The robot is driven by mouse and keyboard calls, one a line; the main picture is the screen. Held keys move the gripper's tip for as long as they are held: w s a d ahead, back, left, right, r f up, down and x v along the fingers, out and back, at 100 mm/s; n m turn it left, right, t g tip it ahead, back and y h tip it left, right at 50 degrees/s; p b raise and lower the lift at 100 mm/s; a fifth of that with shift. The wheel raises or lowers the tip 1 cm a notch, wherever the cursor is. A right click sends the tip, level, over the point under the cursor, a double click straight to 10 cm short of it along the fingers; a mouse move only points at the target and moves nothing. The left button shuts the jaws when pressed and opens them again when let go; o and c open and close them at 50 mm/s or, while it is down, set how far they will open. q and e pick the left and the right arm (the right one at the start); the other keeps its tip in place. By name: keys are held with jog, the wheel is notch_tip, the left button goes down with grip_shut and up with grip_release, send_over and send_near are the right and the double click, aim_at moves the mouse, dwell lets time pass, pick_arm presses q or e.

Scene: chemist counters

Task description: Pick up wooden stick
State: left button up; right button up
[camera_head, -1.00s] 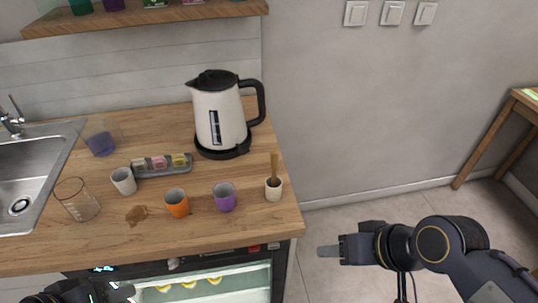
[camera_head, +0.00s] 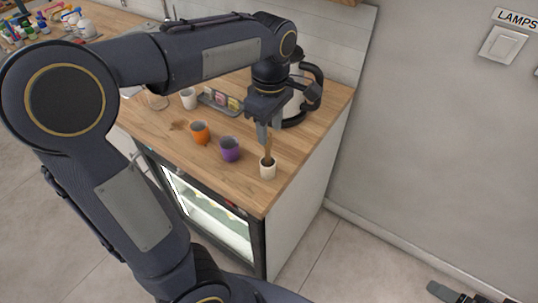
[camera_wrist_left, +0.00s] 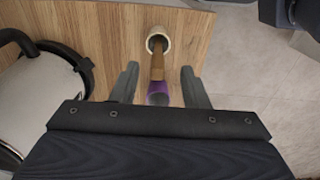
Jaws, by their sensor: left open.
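The wooden stick (camera_head: 268,148) stands tilted in a small white cup (camera_head: 267,172) near the right front corner of the counter. My left gripper (camera_head: 267,136) is open, pointing down just above the cup, with its fingers around the upper part of the stick. In the left wrist view the stick (camera_wrist_left: 157,66) lies between the two open fingers (camera_wrist_left: 159,72), and the cup (camera_wrist_left: 159,39) is beyond them. Contact between fingers and stick cannot be told. Part of my right gripper (camera_head: 452,292) shows at the bottom right edge, away from the counter.
The kettle (camera_head: 292,106) is behind my left gripper, partly hidden. The wooden counter (camera_head: 315,128) ends just right of the stick, beside open floor.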

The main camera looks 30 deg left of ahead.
aim_at(268, 155)
pick_arm(q)
jog(key=f, duration=0.4)
jog(key=shift+w+a, duration=0.15)
jog(key=shift+a, duration=0.25)
jog(key=shift+f, duration=0.55)
grip_shut()
